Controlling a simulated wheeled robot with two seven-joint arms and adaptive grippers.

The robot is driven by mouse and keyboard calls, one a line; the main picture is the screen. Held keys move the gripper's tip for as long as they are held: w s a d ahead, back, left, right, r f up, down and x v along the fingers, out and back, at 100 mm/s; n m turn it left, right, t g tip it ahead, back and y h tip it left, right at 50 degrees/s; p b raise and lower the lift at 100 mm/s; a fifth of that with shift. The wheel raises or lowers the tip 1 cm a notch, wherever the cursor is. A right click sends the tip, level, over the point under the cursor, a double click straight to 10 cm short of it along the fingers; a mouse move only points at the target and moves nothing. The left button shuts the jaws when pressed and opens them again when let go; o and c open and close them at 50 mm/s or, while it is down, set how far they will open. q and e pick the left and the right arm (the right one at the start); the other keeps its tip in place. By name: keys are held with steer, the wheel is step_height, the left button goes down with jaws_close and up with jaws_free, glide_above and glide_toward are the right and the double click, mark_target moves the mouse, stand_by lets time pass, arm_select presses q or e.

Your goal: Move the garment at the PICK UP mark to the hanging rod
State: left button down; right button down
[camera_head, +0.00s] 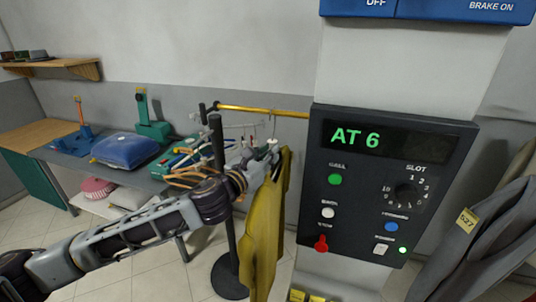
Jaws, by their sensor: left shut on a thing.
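A mustard-yellow garment (262,238) hangs upright in the middle of the view, its hanger top near the rod. My left gripper (271,160) is shut on the garment's hanger at its top; the fingers are small and partly hidden. The hanging rod (262,110) is a brass bar on a dark stand (219,150), running right until the control panel hides it. The hanger hook shows just below the rod; I cannot tell whether it touches it. My right gripper is not in view. No PICK UP mark is readable.
A control panel (385,185) reading "AT 6" stands close on the right. A grey garment with tag 527 (480,235) hangs at far right. Floor shows around the stand's base.

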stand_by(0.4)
arm_select(q)
steer(key=c, duration=1.3)
jaws_free()
steer(key=shift+f, duration=0.1)
steer(key=shift+s+a, duration=0.1)
steer(key=shift+s, duration=0.05)
steer(key=v, duration=1.1)
steer(key=shift+s+a, duration=0.25)
steer(key=shift+s, duration=0.05)
